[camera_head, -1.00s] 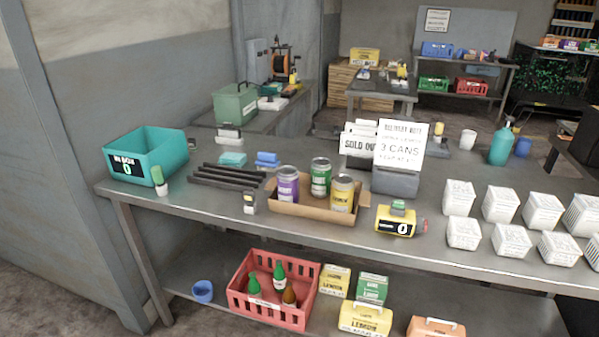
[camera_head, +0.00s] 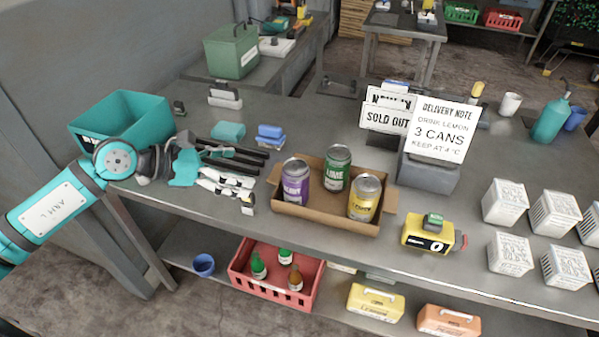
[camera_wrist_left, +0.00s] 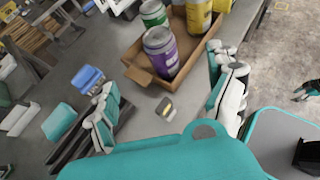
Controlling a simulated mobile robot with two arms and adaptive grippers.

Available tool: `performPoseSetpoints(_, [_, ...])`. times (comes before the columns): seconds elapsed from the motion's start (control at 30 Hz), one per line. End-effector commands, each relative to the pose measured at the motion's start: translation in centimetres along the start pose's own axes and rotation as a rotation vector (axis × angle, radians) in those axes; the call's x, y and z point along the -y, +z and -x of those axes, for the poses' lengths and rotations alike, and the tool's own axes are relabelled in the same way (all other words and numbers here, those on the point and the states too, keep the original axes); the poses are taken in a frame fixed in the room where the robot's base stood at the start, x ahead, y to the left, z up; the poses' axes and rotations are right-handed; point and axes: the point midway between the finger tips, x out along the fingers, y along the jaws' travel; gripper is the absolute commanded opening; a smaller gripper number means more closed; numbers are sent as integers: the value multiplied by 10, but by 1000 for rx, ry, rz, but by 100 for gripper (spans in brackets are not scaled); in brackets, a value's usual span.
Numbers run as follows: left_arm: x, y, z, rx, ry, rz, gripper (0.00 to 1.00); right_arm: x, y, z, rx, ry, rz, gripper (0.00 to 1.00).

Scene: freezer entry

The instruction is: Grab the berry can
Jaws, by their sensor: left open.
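The purple can (camera_head: 296,182), which I take as the berry can though its label is too small to read, stands upright at the left end of an open cardboard tray (camera_head: 318,222). A green lime can (camera_head: 337,168) and a yellow can (camera_head: 364,198) stand in the same tray. In the left wrist view the purple can (camera_wrist_left: 160,52) shows ahead, between the finger directions. My left gripper (camera_head: 252,172) is open and empty, over the table just left of the tray and apart from the can. My right gripper is not in view.
Dark rails (camera_head: 225,152), blue blocks (camera_head: 270,134) and a small upright item (camera_head: 248,204) lie near my left gripper. A teal bin (camera_head: 120,118) stands behind my left arm. A yellow device (camera_head: 428,234), a sign block (camera_head: 430,172) and white boxes (camera_head: 505,202) stand right.

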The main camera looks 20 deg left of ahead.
Motion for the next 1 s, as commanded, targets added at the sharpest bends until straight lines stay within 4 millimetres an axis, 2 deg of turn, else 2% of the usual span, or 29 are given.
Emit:
performPoseSetpoints(0.1, [0, 8, -20, 10, -2, 5, 90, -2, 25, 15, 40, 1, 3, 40])
performPoseSetpoints(0.27, [0, 8, -56, 10, -2, 8, 90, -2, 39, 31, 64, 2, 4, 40])
performPoseSetpoints(0.43, [0, 6, -90, 8, -3, 8, 90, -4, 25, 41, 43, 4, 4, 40])
performPoseSetpoints(0.63, [0, 3, -109, 5, -1, 5, 90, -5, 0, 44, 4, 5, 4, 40])
performPoseSetpoints(0.77, [0, 3, -119, 5, -2, 9, 90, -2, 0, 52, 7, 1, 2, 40])
performPoseSetpoints(0.9, [-1, 0, -141, 6, -2, 11, 90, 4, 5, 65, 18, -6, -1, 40])
performPoseSetpoints(1.0, [-2, -1, -154, 6, -1, 9, 90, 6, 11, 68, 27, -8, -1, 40])
